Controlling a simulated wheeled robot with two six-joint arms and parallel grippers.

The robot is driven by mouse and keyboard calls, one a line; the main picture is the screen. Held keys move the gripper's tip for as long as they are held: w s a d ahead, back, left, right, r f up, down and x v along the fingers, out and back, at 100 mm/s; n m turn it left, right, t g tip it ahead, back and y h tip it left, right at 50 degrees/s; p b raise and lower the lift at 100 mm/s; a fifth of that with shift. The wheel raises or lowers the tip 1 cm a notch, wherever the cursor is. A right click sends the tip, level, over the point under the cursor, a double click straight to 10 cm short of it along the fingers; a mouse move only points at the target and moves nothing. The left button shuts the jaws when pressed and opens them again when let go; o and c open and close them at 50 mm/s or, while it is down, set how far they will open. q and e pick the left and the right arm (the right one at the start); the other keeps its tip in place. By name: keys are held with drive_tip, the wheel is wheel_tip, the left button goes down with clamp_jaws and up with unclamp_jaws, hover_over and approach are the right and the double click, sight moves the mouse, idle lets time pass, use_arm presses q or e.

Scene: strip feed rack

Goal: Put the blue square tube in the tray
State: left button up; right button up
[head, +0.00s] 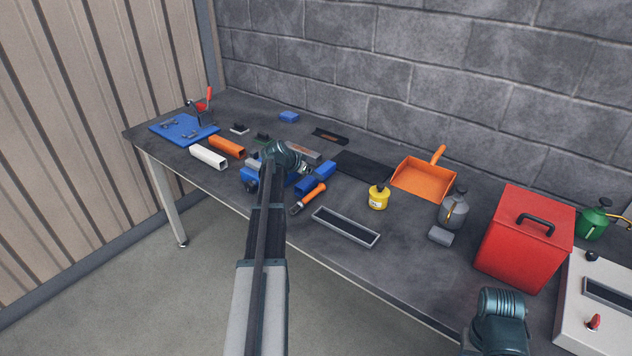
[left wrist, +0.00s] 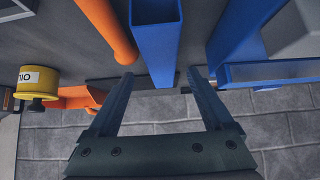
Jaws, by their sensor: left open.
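The blue square tube (head: 318,178) lies on the bench, left of the middle in the head view. In the left wrist view the blue square tube (left wrist: 156,40) points away, one end close to my fingertips. My left gripper (left wrist: 159,75) is open, with a finger on either side of that end; I cannot tell whether they touch it. In the head view my left wrist hides its fingers. The shallow grey-rimmed tray (head: 342,232) with a dark floor lies right of the tube and looks empty. My right wrist shows at the lower right; its fingers are out of frame.
An orange-handled tool (head: 313,193) lies close beside the tube. A blue clamp-like fixture (left wrist: 240,72) is on its other side. A yellow pot (head: 378,198), orange dustpan (head: 424,180) and red box (head: 515,250) stand right. White (head: 209,157) and orange (head: 227,147) tubes lie left.

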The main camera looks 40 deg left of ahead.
use_arm(q)
drive_tip(key=b+x, duration=0.1)
drive_tip(key=x, duration=0.1)
drive_tip(key=b+x, duration=0.2)
drive_tip(key=x, duration=0.1)
drive_tip(key=shift+w+a+r, duration=0.1)
drive_tip(key=shift+w+a, duration=0.1)
drive_tip(key=shift+w, duration=0.1)
drive_tip(key=shift+r, duration=0.15)
clamp_jaws()
